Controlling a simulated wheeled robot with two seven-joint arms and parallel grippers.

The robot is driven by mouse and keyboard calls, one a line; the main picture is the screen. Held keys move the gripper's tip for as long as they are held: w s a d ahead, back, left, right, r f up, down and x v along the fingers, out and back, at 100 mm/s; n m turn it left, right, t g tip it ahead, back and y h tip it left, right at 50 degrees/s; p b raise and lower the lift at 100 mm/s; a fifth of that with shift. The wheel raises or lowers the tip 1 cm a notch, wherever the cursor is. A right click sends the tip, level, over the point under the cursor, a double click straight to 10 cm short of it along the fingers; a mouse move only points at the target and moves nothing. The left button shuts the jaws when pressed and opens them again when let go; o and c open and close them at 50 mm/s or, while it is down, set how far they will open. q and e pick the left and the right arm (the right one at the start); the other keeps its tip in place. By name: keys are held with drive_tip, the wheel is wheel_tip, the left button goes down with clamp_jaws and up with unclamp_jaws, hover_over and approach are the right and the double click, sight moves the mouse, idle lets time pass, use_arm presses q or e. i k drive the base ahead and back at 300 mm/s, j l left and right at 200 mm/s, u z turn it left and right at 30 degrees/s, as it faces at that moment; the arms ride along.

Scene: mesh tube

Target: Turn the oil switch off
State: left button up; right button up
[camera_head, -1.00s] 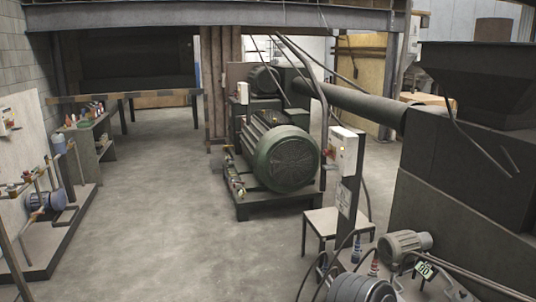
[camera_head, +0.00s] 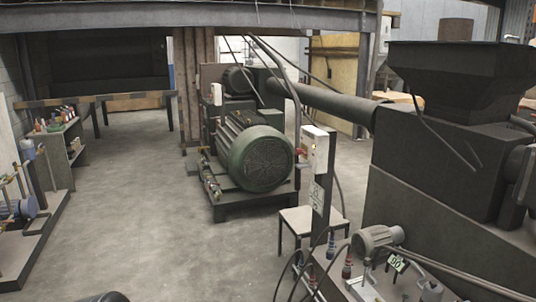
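A white switch box (camera_head: 316,152) stands on a dark post right of the middle, with a red handle on its left side and small yellow and red marks on its front. A smaller white box (camera_head: 215,94) with a red part is fixed at the big green motor (camera_head: 256,157). I cannot tell from the picture which one is the oil switch, nor read any label. Neither of my grippers shows.
A small grey motor (camera_head: 375,240), hoses and a green tag (camera_head: 397,263) lie at the lower right. A large dark hopper machine (camera_head: 450,150) fills the right. Open concrete floor (camera_head: 150,225) lies left of the middle.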

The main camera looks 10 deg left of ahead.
sight(298, 151)
drive_tip(key=i+z, duration=0.1)
drive_tip(key=i, duration=0.9)
drive_tip(key=i+j+z, duration=0.1)
drive_tip(key=i, duration=0.9)
drive_tip(key=i+j, duration=0.15)
drive_tip(key=i, duration=0.85)
drive_tip(key=l+z, duration=0.05)
